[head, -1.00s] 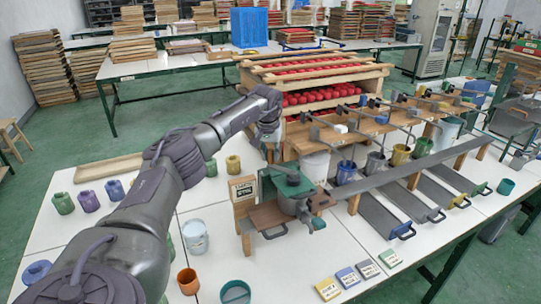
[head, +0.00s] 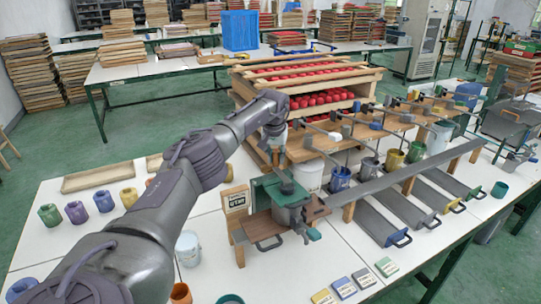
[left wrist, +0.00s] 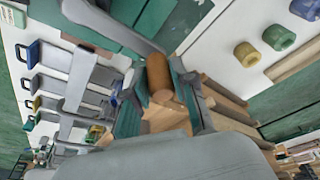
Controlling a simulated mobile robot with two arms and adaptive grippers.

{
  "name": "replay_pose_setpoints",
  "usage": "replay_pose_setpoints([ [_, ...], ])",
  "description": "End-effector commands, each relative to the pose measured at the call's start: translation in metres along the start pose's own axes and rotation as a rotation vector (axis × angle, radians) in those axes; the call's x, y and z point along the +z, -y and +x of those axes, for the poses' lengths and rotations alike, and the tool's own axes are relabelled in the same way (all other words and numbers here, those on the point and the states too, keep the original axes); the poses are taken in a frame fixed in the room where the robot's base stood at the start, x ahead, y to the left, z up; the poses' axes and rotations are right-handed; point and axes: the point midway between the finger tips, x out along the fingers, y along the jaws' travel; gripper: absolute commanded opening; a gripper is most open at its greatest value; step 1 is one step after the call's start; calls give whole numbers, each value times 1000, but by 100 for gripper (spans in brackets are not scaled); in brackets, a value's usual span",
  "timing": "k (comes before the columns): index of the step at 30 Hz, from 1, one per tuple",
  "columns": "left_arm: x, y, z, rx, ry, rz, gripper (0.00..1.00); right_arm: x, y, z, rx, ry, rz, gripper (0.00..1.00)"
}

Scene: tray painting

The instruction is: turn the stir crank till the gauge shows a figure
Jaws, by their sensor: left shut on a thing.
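The stir machine (head: 279,189), a green and grey box with a wooden side board, stands on the white table at the centre of the head view. A small lettered wooden plate (head: 236,200) stands at its left; its text is not legible and I see no clear gauge figure. My left gripper (head: 276,150) is above the machine's top, in from the left. In the left wrist view its fingers (left wrist: 160,83) are shut on the brown crank handle (left wrist: 159,74). The rest of the crank is mostly hidden. My right gripper is in neither view.
A wooden rack (head: 310,85) with red items stands behind the machine. Buckets (head: 340,179) and grey troughs (head: 380,219) lie to the right. A white bucket (head: 189,248) and coloured pots (head: 103,200) stand to the left. Small colour-labelled blocks (head: 364,278) lie in front.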

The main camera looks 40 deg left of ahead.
Motion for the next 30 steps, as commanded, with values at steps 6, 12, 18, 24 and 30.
replay_pose_setpoints([
  [6,-8,-16,6,-6,-4,-5,0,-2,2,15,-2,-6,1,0],
  [12,-12,-26,5,-4,-4,-3,0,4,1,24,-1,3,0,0],
  [18,-12,-33,2,-4,-2,0,0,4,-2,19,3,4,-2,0],
  [24,-8,-52,2,-3,0,0,0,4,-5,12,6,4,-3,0],
  [30,-7,-54,4,-3,1,-3,0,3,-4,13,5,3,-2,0],
])
